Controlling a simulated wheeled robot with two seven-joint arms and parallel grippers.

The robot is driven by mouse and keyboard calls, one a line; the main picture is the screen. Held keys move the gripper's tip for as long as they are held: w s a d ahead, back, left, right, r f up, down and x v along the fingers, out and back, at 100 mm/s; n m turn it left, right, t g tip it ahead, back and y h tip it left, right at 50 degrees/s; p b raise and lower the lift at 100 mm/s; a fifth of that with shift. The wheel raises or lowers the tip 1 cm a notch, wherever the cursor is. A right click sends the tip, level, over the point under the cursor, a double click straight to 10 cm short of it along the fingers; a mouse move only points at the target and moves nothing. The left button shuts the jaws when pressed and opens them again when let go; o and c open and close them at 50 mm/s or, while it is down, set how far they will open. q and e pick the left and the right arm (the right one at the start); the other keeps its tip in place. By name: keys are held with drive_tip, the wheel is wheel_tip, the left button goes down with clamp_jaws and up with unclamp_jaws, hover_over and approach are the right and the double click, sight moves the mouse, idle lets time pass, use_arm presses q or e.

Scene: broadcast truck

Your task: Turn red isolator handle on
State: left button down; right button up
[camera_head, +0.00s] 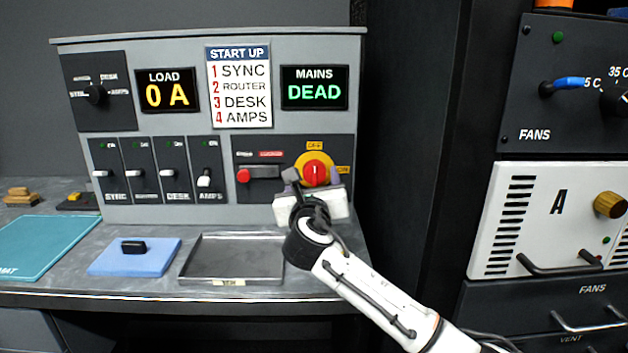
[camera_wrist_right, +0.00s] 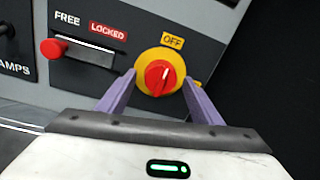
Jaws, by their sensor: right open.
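The red isolator handle (camera_head: 315,173) sits on a round yellow plate at the right of the grey console. It also shows in the right wrist view (camera_wrist_right: 158,77). Its white mark points to the OFF label (camera_wrist_right: 172,41); the ON label (camera_head: 343,169) is at its right. My right gripper (camera_head: 313,179) is open in front of it. In the right wrist view its purple fingers (camera_wrist_right: 158,80) stand on either side of the handle, at the edges of the yellow plate; contact cannot be told. My left gripper is out of view.
A red-knobbed slider (camera_wrist_right: 55,48) sits left of the isolator, its knob at the FREE end. The MAINS display (camera_head: 314,88) reads DEAD; the LOAD display (camera_head: 167,91) reads 0 A. A tray (camera_head: 232,280) lies on the desk below. A dark rack stands at the right.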

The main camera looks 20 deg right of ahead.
drive_tip(key=shift+w, duration=0.2)
drive_tip(key=shift+c, duration=0.2)
drive_tip(key=c, duration=1)
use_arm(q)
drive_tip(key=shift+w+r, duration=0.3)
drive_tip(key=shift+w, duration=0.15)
